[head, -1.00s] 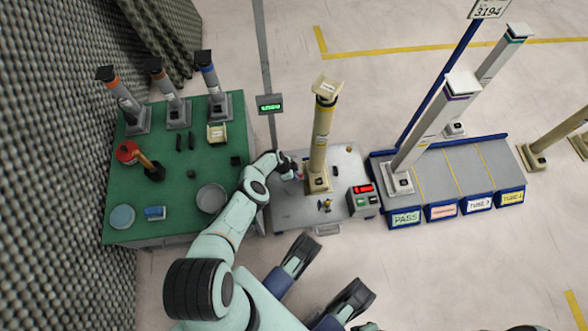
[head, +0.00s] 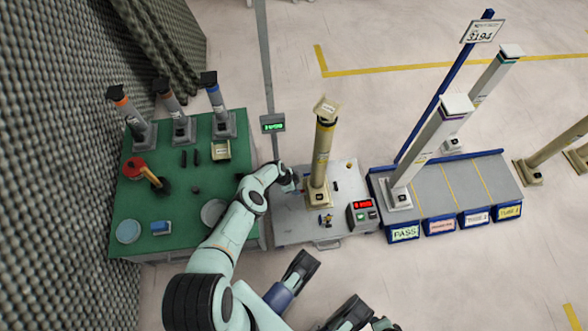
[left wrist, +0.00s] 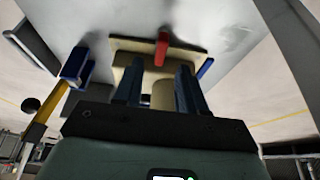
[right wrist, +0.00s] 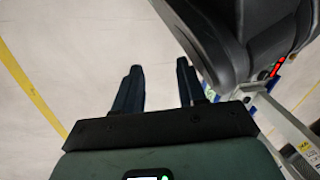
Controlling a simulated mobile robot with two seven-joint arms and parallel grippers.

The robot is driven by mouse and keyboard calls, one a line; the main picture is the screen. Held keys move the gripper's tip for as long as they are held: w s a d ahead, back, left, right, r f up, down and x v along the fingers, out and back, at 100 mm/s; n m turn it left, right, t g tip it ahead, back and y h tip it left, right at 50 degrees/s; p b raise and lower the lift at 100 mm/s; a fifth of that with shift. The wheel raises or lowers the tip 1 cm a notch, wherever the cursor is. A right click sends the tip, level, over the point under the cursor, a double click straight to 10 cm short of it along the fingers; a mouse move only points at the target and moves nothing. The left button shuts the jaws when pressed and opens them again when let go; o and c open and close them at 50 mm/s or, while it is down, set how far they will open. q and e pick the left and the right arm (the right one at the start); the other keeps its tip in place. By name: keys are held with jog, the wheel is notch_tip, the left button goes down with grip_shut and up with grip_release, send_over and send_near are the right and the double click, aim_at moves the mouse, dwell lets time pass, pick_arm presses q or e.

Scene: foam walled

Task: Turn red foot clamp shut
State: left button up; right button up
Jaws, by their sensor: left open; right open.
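The red foot clamp (left wrist: 162,48) is a small red lever at the foot of the beige column (head: 321,160), and shows in the left wrist view between my fingers. The column stands upright on its beige base plate (left wrist: 128,60) on the grey table. My left gripper (left wrist: 160,75) is open, its two dark blue fingers on either side of the lever; I cannot tell if they touch it. In the head view the left gripper (head: 291,185) is just left of the column foot. My right gripper (right wrist: 158,75) is open and empty over bare floor.
A green table (head: 180,215) with a red-topped tool, bowl and several columns stands at the left. A control box with a red display (head: 362,213) sits right of the beige column. A blue-edged rack (head: 435,185) stands further right.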

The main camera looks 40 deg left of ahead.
jog(key=w+a+r+t+p, duration=0.2)
jog(key=w+r+p, duration=0.15)
jog(key=r, duration=0.25)
pick_arm(q)
notch_tip(320, 180, up, 16)
jog(key=p, duration=0.6)
pick_arm(e)
jog(key=s+a+r+n+g+y, duration=0.1)
jog(key=s+a+r+g, duration=0.2)
jog(key=s+r, duration=0.4)
jog(key=shift+s+a+g+y, duration=0.4)
jog(key=shift+s+a, duration=0.1)
jog(key=shift+s, duration=0.95)
pick_arm(q)
jog(key=shift+f, duration=0.1)
